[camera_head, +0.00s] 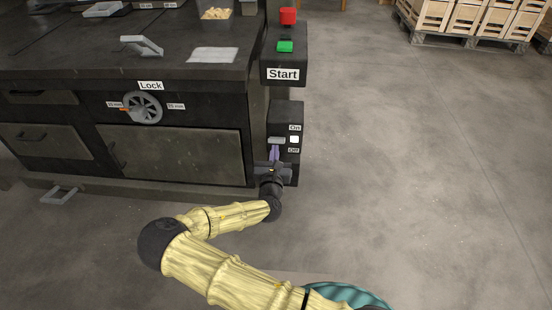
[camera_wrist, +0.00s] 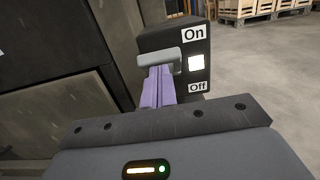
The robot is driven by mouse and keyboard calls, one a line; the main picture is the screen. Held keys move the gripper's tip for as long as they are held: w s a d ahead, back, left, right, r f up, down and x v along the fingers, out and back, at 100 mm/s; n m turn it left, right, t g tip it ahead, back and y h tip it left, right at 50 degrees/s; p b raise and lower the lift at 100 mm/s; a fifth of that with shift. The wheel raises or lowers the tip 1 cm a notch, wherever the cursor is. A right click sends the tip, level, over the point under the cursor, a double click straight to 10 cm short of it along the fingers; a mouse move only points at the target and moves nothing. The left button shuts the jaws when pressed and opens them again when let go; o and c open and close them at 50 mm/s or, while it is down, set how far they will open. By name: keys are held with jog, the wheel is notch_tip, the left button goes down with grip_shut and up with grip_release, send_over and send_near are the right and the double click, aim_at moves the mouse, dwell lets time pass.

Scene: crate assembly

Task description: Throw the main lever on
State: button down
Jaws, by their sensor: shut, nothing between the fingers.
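The main lever is a light grey handle (camera_head: 277,140) on a dark switch box (camera_head: 287,114), fixed to the right end of the machine. The box bears an "On" label above and an "Off" label below, with a lit white square between them. In the wrist view the lever (camera_wrist: 158,58) sticks out to the left of the white square, at about mid height between the labels. My gripper (camera_head: 275,149) is shut and empty. Its purple fingers (camera_wrist: 158,82) point up at the lever's underside from below. They look to be touching it or very close.
Above the box is the "Start" panel (camera_head: 283,74) with a red and a green button. The machine's dark front with the "Lock" handwheel (camera_head: 142,107) lies to the left. A grey foot pedal (camera_head: 60,194) stands low at left. The floor to the right is clear, with wooden crates (camera_head: 470,18) beyond.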

jog(key=s+a+f+p, duration=0.1)
jog(key=s+f, duration=0.3)
jog(key=s, duration=0.8)
jog(key=shift+s+a+p, duration=0.2)
jog(key=shift+a+p, duration=0.1)
jog(key=shift+a, duration=0.2)
jog(key=shift+d, duration=0.1)
